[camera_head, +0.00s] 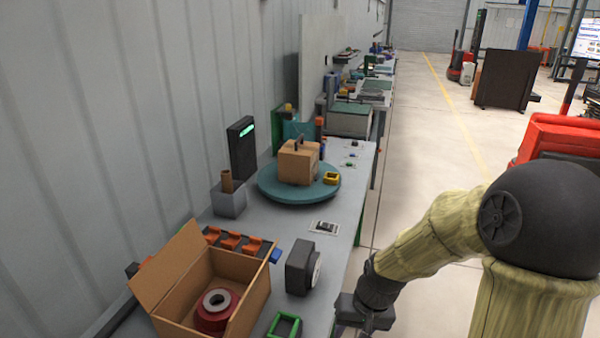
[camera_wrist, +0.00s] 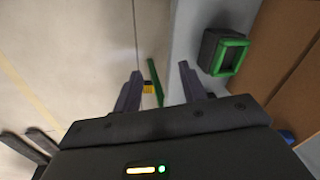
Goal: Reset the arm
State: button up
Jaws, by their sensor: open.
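My arm reaches down at the lower right of the head view, its yellowish links bent at a dark round joint. My gripper (camera_head: 362,318) hangs beside the front edge of the grey workbench (camera_head: 345,222), over the aisle side. In the wrist view my gripper (camera_wrist: 158,82) shows two dark fingers spread apart, with nothing held between them. Beyond the fingers are the floor, a green upright strip (camera_wrist: 155,82) and a small yellow piece (camera_wrist: 148,88). A green square frame (camera_head: 284,325) lies on the bench near the gripper; a green-rimmed dark block (camera_wrist: 228,57) shows in the wrist view.
An open cardboard box (camera_head: 255,290) holds a red spool (camera_head: 216,310). A dark block with a round face (camera_head: 302,267) stands right of it. Farther along, a closed carton (camera_head: 298,162) sits on a teal turntable (camera_head: 275,190). The aisle floor (camera_head: 415,135) is clear.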

jog(key=s+d+r+t+h, duration=0.1)
jog(key=s+d+r+h, duration=0.1)
jog(key=s+d+r, duration=0.2)
jog(key=shift+s+n+t, duration=0.3)
jog(key=shift+s+t, duration=0.1)
jog(key=shift+s, duration=0.35)
jog(key=shift+w, duration=0.1)
